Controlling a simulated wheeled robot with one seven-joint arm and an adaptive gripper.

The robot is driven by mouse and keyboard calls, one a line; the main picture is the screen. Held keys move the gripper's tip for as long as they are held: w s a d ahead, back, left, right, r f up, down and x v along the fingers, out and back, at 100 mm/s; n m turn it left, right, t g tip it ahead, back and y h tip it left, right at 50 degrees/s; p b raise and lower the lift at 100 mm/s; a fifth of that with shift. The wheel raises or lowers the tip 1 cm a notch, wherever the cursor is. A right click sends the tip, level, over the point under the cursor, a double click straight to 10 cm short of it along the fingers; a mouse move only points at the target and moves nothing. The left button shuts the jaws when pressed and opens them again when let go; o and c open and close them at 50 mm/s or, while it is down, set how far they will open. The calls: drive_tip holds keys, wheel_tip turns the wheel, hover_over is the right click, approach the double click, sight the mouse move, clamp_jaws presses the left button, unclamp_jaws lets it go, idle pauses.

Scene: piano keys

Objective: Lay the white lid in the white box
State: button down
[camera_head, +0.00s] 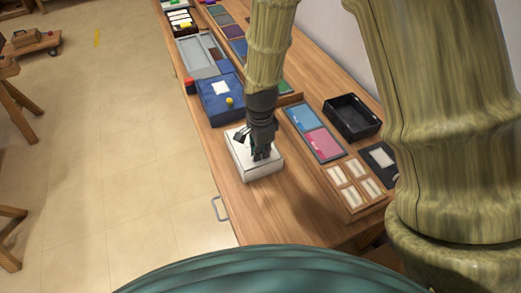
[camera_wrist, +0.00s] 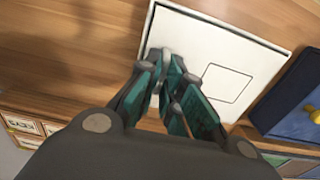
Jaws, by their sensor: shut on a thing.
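The white box (camera_head: 264,172) stands on the wooden workbench, near its left edge in the head view. My gripper (camera_head: 259,156) is directly over it, pointing down. In the wrist view a flat white surface with a thin dark square outline, which looks like the white lid (camera_wrist: 205,45), lies under the fingers. My gripper (camera_wrist: 172,78) is shut on the lid there. The fingers hide the gripped part. The lid is at the box top, but I cannot tell whether it is fully seated.
A blue box (camera_head: 217,103) with a yellow knob stands just behind the white box. A blue and pink panel (camera_head: 322,143), a black tray (camera_head: 352,115) and a wooden frame with pale cards (camera_head: 353,188) lie to the right. Bare wood (camera_head: 285,205) is in front.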

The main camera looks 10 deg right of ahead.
drive_tip(key=c, duration=1.5)
unclamp_jaws()
drive_tip(key=shift+r, duration=6)
drive_tip(key=shift+s+d, duration=0.1)
drive_tip(key=shift+d, duration=0.05)
